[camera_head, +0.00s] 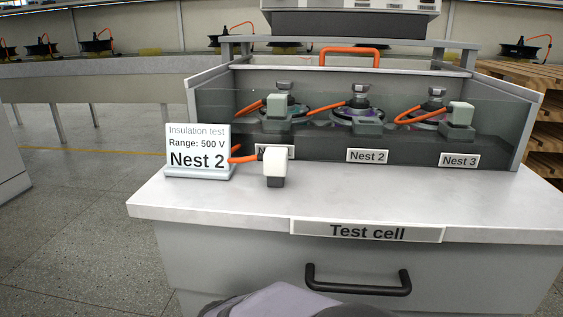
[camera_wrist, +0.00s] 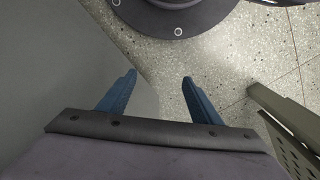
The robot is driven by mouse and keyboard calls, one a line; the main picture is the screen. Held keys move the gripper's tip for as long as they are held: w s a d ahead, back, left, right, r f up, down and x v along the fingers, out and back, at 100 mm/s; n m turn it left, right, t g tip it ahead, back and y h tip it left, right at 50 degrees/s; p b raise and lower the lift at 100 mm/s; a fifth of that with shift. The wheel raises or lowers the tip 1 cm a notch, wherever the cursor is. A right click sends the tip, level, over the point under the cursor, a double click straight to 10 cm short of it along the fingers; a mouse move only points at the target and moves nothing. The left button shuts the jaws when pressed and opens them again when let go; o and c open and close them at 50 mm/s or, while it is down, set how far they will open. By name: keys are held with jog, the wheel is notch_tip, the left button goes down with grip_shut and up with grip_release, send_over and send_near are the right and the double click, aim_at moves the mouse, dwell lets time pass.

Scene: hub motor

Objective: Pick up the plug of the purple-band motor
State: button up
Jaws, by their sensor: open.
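Three motors sit behind the tinted front of the test cell: a left motor (camera_head: 301,112), a middle motor (camera_head: 357,117) above the Nest 2 label, and a right motor (camera_head: 424,122) above Nest 3. Their band colours are too small to tell surely. A pale plug (camera_head: 275,162) on an orange cable stands on the bench top in front, partly covering the left label. Another pale block (camera_head: 278,106) shows before the left motor, and one (camera_head: 461,114) beside the right motor. My gripper (camera_wrist: 158,79) is open and empty, with no plug in the wrist view.
An insulation test sign (camera_head: 198,150) reading Nest 2 and 500 V stands left of the front plug. Wooden pallets (camera_head: 535,110) stand at right.

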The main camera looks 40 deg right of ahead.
jog(key=c, duration=0.3)
jog(key=shift+r, duration=0.1)
notch_tip(320, 180, up, 54)
jog(key=m+p, duration=0.9)
jog(key=p, duration=5.3)
send_over(278, 151)
jog(key=shift+d+r, duration=0.15)
jog(key=shift+r, duration=0.05)
jog(key=shift+f, duration=1.15)
jog(key=shift+f, duration=0.1)
